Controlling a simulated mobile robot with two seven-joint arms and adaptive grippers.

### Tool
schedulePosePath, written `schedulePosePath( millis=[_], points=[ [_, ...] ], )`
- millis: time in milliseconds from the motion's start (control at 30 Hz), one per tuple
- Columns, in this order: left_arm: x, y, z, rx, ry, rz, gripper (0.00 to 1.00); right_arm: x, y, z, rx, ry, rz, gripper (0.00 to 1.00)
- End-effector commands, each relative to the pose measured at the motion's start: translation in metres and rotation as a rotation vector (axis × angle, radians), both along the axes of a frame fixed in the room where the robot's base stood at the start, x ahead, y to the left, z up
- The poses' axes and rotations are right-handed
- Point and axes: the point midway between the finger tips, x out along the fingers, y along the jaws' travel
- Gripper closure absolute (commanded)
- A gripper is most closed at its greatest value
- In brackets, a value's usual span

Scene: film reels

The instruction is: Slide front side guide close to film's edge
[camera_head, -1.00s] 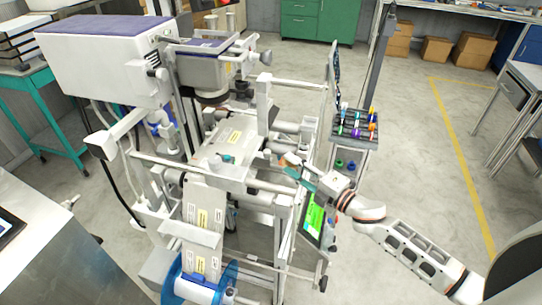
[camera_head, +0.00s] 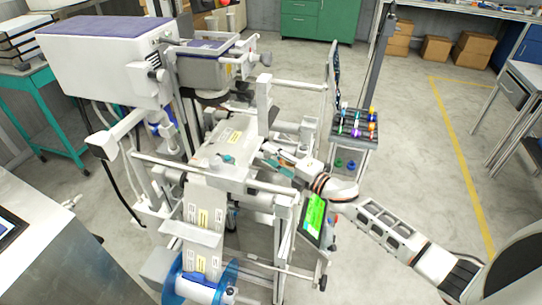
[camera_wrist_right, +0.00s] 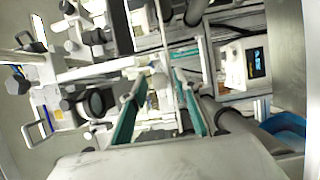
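The film (camera_head: 204,215) is a pale labelled strip. It rises from a blue reel (camera_head: 229,277) at the front of the machine and continues over the flat bed (camera_head: 232,140). A small grey and teal part (camera_head: 216,162) sits by the strip on the bed; I cannot tell whether it is the front side guide. My right gripper (camera_head: 266,155) reaches in from the right, over the machine's right side. In the right wrist view its two teal fingers (camera_wrist_right: 156,85) are spread apart with nothing clearly held between them. My left gripper is not in view.
Rails and upright posts (camera_head: 263,105) of the machine frame crowd my right gripper. A green-lit screen (camera_head: 314,216) sits just below my right wrist. A rack of coloured items (camera_head: 356,127) stands behind. The floor to the right is open.

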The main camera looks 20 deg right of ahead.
Motion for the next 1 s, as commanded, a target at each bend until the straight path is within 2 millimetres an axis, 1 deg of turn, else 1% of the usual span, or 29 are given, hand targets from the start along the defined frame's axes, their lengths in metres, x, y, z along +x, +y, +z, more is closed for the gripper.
schedulePosePath(
  millis=[100, 133, 167, 200, 233, 400, 600, 800, 833, 867, 900, 1000],
  points=[
    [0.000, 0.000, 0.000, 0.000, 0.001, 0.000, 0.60, 0.000, 0.000, 0.000, 0.000, 0.000, 0.000, 0.69],
    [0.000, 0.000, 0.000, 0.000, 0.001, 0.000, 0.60, 0.000, 0.000, 0.000, 0.000, 0.000, 0.000, 0.75],
    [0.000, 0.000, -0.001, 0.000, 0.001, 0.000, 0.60, 0.000, 0.000, 0.000, 0.000, 0.000, 0.000, 0.82],
    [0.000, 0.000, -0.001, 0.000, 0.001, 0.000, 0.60, 0.000, 0.000, 0.000, 0.000, 0.000, 0.000, 0.93],
    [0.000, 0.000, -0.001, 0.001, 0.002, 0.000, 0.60, 0.000, 0.000, 0.000, 0.000, 0.000, 0.000, 1.00],
    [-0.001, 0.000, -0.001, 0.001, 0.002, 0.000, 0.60, 0.000, 0.000, 0.000, 0.000, 0.000, 0.000, 1.00],
    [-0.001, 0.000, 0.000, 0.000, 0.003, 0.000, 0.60, 0.009, 0.013, 0.001, 0.001, -0.001, 0.000, 1.00],
    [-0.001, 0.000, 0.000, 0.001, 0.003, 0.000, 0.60, 0.009, 0.013, 0.000, 0.000, 0.000, -0.001, 1.00],
    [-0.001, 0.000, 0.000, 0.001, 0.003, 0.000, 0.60, 0.009, 0.013, 0.000, 0.000, 0.000, -0.001, 0.81],
    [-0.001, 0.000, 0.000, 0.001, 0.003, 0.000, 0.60, 0.009, 0.013, 0.000, 0.000, 0.000, -0.001, 0.73],
    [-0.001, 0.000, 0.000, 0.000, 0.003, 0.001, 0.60, 0.009, 0.013, 0.000, 0.000, 0.000, -0.001, 0.69],
    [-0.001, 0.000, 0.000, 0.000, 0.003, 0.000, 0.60, 0.009, 0.013, 0.000, 0.000, 0.000, -0.001, 0.69]
  ],
)
